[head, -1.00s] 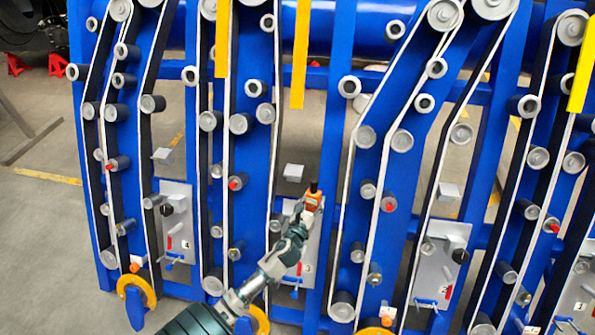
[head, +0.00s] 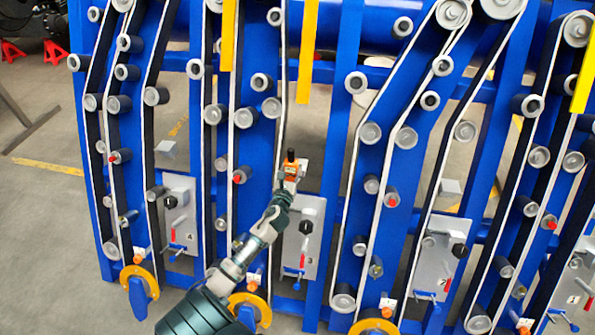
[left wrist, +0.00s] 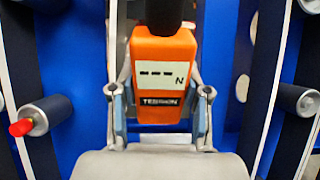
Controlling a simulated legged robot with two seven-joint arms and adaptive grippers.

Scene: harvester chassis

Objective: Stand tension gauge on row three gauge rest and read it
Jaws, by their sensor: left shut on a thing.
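The tension gauge (head: 291,171) is a small orange box with a black top, held roughly upright. My left gripper (head: 288,184) is shut on it, one finger on each side. In the left wrist view the gauge (left wrist: 163,75) shows three dashes and N on its display. The row three gauge rest (head: 304,163) is a pale grey block above the panel marked 3 (head: 312,222). The gauge overlaps the rest in the head view and hides most of it. I cannot tell whether they touch. My right gripper is not in view.
Blue uprights with rollers and pale-edged belts stand on both sides of the gauge. A red-tipped roller (left wrist: 30,122) is left of it in the wrist view. Other grey rests stand above panel 4 (head: 166,148) and panel 2 (head: 449,187). Yellow bars (head: 307,50) hang above.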

